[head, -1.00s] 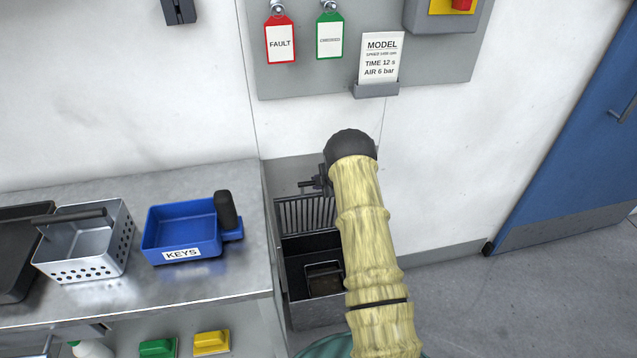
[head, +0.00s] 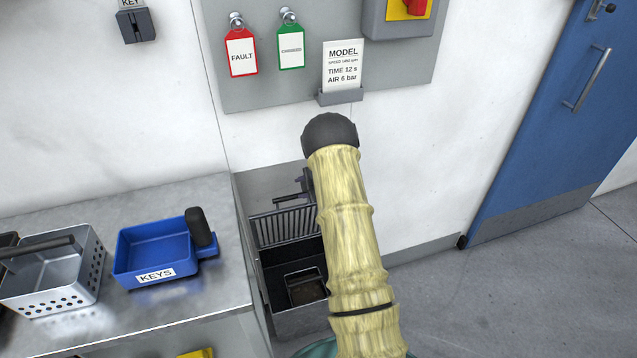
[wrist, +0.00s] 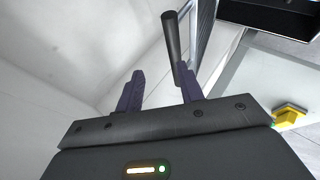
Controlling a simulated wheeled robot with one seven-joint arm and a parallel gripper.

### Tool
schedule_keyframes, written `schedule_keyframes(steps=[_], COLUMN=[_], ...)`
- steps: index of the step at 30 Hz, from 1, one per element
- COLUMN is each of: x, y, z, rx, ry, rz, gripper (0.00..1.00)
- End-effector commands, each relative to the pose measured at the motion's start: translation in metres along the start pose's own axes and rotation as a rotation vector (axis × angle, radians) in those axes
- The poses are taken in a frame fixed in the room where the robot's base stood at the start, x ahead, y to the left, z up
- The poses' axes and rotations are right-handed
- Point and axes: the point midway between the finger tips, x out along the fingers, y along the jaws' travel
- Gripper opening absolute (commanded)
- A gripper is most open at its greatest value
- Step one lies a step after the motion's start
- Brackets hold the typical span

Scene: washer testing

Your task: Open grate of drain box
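The drain box (head: 298,322) stands low against the wall, right of the bench, and its dark inside shows from above. Its barred grate (head: 283,224) is raised and stands steeply at the back of the box. My gripper (head: 298,190) is just above the grate's top edge, partly hidden by my arm. In the wrist view, my gripper (wrist: 158,74) has its two fingers apart. A dark round handle (wrist: 171,36) is beside the right finger, with the grate bars (wrist: 203,32) behind it. Whether the handle touches the finger is unclear.
A steel bench (head: 205,308) on the left holds a blue KEYS tray (head: 150,245) and a perforated metal basket (head: 55,270). The wall is close behind the box. Open floor (head: 450,310) lies to the right, near a blue door (head: 550,120).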

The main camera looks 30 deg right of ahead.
Motion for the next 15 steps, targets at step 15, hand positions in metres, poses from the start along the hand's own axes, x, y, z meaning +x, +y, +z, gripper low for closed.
schedule_keyframes(steps=[15], x=[-0.093], y=[0.0], z=[0.0], rx=[0.001], ry=[0.001], rz=[-0.001], gripper=[0.38])
